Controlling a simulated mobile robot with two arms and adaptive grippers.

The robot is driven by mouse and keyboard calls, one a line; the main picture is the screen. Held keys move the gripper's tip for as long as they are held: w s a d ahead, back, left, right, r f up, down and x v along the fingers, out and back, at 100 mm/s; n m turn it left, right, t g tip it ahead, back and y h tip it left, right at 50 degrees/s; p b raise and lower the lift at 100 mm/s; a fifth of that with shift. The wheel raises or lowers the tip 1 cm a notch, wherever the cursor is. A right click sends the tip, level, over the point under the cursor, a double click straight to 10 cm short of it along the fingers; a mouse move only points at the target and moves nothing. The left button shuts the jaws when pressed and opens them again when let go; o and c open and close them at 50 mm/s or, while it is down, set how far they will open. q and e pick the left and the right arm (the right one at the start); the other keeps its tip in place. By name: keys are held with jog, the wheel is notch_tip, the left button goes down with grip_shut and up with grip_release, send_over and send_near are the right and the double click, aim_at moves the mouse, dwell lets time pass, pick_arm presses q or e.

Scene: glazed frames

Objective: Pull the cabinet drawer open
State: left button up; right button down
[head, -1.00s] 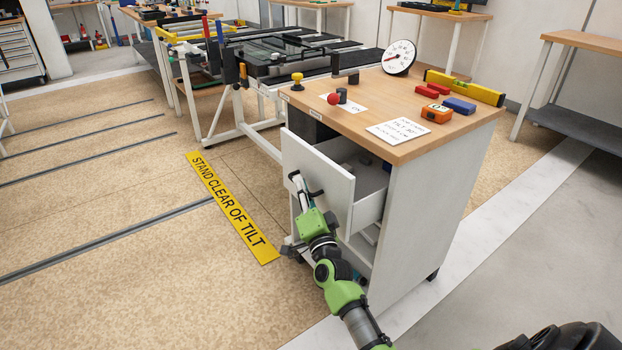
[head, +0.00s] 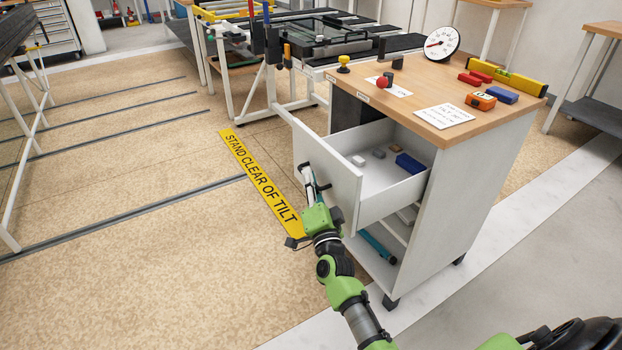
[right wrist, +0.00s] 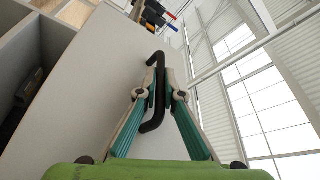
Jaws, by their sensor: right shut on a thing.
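The white cabinet (head: 449,215) has a wooden top, and its upper drawer (head: 394,195) stands well open toward the left. Small blocks, one of them blue (head: 410,163), lie inside the drawer. My right gripper (head: 311,183) is at the drawer's front panel. In the right wrist view the gripper (right wrist: 156,98) is shut on the black bar handle (right wrist: 158,68) of the drawer front (right wrist: 108,85), one finger on each side. My left gripper does not show in the head view.
On the cabinet top are a dial gauge (head: 441,43), a yellow level (head: 508,80), an orange device (head: 480,101) and a white card (head: 443,116). A yellow floor strip (head: 262,182) runs left of the drawer.

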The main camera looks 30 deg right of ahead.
jog(key=c, duration=2.4)
grip_release()
jog(key=shift+d, duration=0.1)
jog(key=shift+c, duration=0.2)
jog(key=v, duration=1.2)
